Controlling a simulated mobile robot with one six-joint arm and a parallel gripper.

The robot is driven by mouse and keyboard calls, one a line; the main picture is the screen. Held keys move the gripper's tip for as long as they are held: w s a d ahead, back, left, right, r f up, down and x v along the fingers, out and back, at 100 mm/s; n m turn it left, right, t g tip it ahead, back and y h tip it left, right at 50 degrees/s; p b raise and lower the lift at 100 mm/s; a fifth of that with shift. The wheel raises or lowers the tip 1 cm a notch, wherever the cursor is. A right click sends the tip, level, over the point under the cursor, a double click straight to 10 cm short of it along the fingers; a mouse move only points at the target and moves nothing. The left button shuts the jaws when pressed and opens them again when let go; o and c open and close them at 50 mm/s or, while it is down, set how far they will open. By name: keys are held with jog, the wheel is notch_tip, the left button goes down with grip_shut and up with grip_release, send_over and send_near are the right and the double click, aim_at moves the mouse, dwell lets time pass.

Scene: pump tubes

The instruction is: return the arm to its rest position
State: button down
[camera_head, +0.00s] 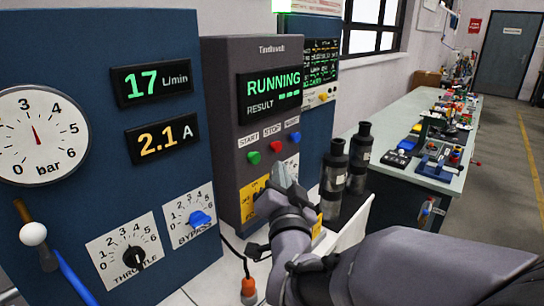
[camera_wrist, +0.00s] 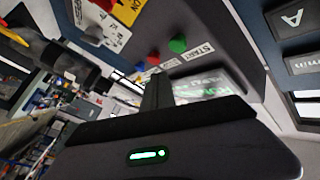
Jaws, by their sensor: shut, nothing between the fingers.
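My arm reaches in from the lower right in the head view. My gripper (camera_head: 282,174) is shut and empty, in front of the lower part of the dark control box (camera_head: 222,110), below its button row. In the wrist view my gripper's closed fingers (camera_wrist: 158,88) point towards the button panel, near the green start button (camera_wrist: 178,45) and red stop button (camera_wrist: 153,57). I cannot tell whether the fingertips touch the box. The box display (camera_head: 272,92) reads RUNNING. My gripper hides part of the yellow label (camera_head: 247,205).
The blue panel (camera_head: 95,75) at left has a pressure gauge (camera_head: 38,135), a throttle knob (camera_head: 133,258) and a blue bypass knob (camera_head: 200,218). Two dark cylinders (camera_head: 335,175) stand close right of my gripper. A cluttered workbench (camera_head: 408,160) runs behind; open floor (camera_head: 510,190) lies at right.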

jog(key=s+d+f+g, duration=0.3)
jog(key=s+f+g, duration=0.1)
jog(key=s, duration=0.5)
jog(key=s+d+f+n+g, duration=0.1)
jog(key=s+d+f+g, duration=0.3)
jog(key=s, duration=0.6)
jog(key=s+d+f+g, duration=0.4)
jog(key=s+g, duration=0.1)
jog(key=s, duration=0.5)
jog(key=shift+f+n+g, duration=0.3)
